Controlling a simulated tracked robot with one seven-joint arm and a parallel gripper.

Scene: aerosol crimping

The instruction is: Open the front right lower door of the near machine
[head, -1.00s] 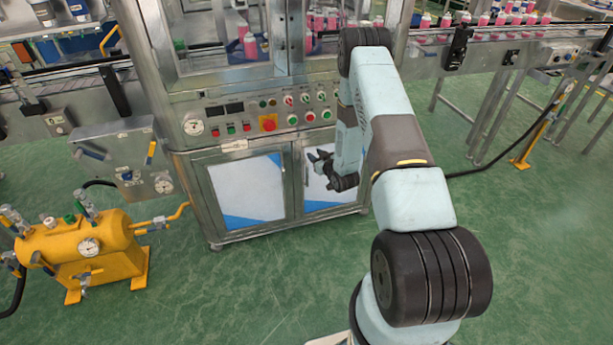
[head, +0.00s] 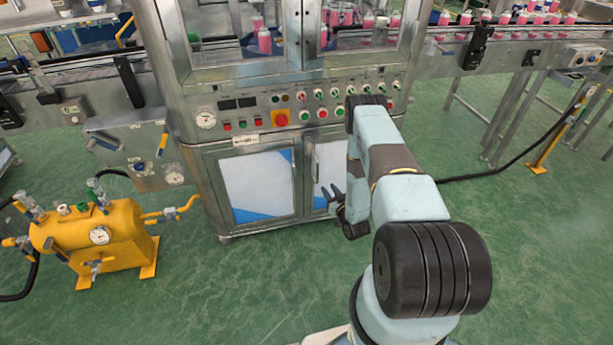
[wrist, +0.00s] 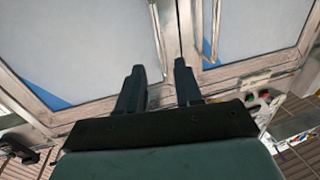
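The near machine (head: 232,148) has two lower front doors below its button panel. The front right lower door (head: 329,160) is a pale panel in a metal frame, shut, and partly hidden by my arm. My gripper (head: 333,192) is in front of its lower part, open and empty. The wrist view looks turned over, with this door (wrist: 85,45) on the left. Its upright bar handle (wrist: 156,35) appears in line with the gap between my open fingers (wrist: 159,68); I cannot tell the distance. The left door's handle (wrist: 213,30) is beside it.
The left lower door (head: 256,185) is shut. A yellow tank (head: 98,237) with a gauge stands on the floor at left. A conveyor (head: 520,50) with pink bottles runs to the right, and a black hose (head: 490,172) crosses there. The green floor before the machine is clear.

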